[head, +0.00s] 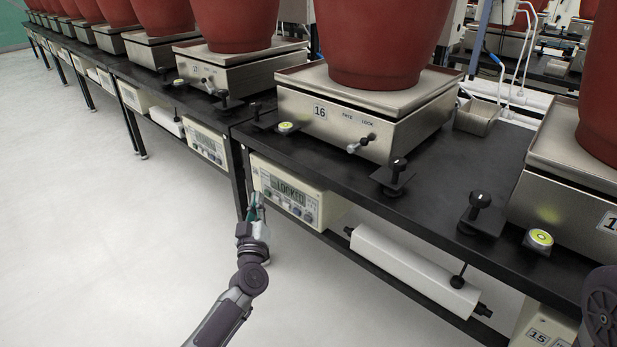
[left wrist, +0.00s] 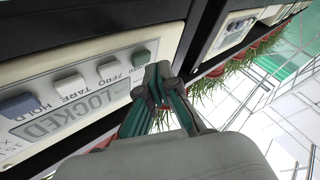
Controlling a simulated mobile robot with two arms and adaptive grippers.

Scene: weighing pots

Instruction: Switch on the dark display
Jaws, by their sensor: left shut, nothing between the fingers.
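A cream display box (head: 290,193) hangs under the table edge below scale 16. Its screen (head: 289,191) shows dark text reading LOCKED, and a row of buttons lies under it. In the left wrist view the screen (left wrist: 60,122) appears rotated. My left gripper (head: 256,203) is shut and empty at the box's left end. Its fingertips (left wrist: 163,78) look close beside the end button; I cannot tell whether they touch. My right gripper is not in view.
Scale 16 (head: 365,122) bears a red pot (head: 385,40). Another display box (head: 207,145) hangs farther left, and one labelled 15 (head: 540,330) is partly cut off at lower right. The floor (head: 90,220) at left is clear.

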